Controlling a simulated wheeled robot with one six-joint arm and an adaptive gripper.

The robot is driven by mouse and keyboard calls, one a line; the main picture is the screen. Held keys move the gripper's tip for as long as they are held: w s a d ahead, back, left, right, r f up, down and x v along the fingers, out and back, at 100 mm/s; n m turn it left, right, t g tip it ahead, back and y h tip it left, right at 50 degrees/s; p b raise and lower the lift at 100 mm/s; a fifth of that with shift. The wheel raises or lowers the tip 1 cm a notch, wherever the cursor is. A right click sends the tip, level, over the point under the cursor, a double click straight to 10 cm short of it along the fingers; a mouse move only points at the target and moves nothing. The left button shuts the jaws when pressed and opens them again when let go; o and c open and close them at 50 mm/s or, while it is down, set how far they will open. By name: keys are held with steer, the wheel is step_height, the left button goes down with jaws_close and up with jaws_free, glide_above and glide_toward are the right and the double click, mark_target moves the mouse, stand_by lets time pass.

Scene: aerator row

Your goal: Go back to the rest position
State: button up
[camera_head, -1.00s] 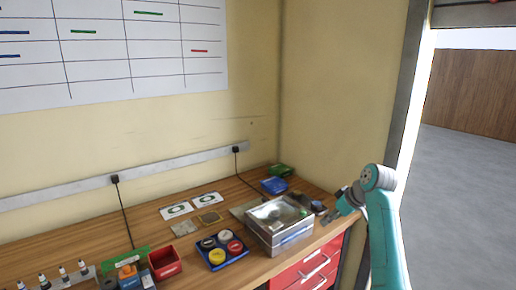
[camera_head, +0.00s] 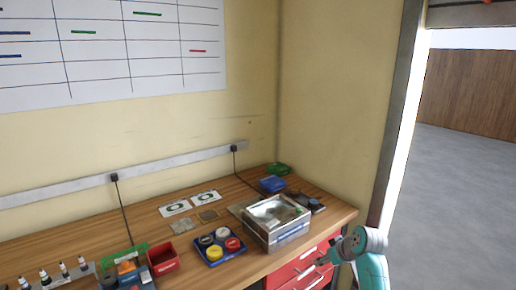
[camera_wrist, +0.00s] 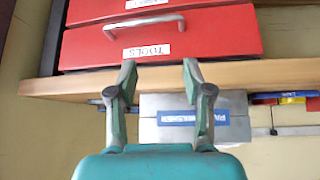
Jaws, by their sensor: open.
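My gripper (camera_head: 322,260) is at the lower right in the head view, in front of the red drawers below the bench top. In the wrist view its two fingers (camera_wrist: 158,72) are apart with nothing between them. The wrist view looks upside down. The red drawers (camera_wrist: 160,38), with a metal handle and a label, fill its top. The bench edge (camera_wrist: 250,73) runs across behind the fingertips.
A metal box (camera_head: 283,234) stands near the bench's front edge; it also shows in the wrist view (camera_wrist: 180,103). A blue tray (camera_head: 222,258) with coloured round pieces and a red bin (camera_head: 163,261) are to its left. Open floor (camera_head: 465,190) lies right.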

steer(key=s+a+f+m+t+h, duration=0.1)
steer(key=s+a+f+m+t, duration=0.1)
steer(key=s+f, duration=1.25)
steer(key=s+a+f+m+t+h, duration=0.1)
steer(key=s+f, duration=0.3)
steer(key=s, duration=0.5)
steer(key=s+f+m+t+h, duration=0.1)
steer(key=s+f, duration=0.2)
steer(key=s, duration=0.7)
steer(key=s+r+m+t, duration=0.1)
steer(key=s+r, duration=0.2)
steer(key=s, duration=0.6)
steer(key=s+r+t, duration=0.1)
steer(key=s+r, duration=0.3)
steer(key=s, duration=0.6)
steer(key=s+r+t, duration=0.2)
steer(key=s+r, duration=0.9)
steer(key=r, duration=0.2)
steer(key=shift+a+r+m, duration=0.3)
steer(key=shift+a+r, duration=0.05)
steer(key=shift+s, duration=0.1)
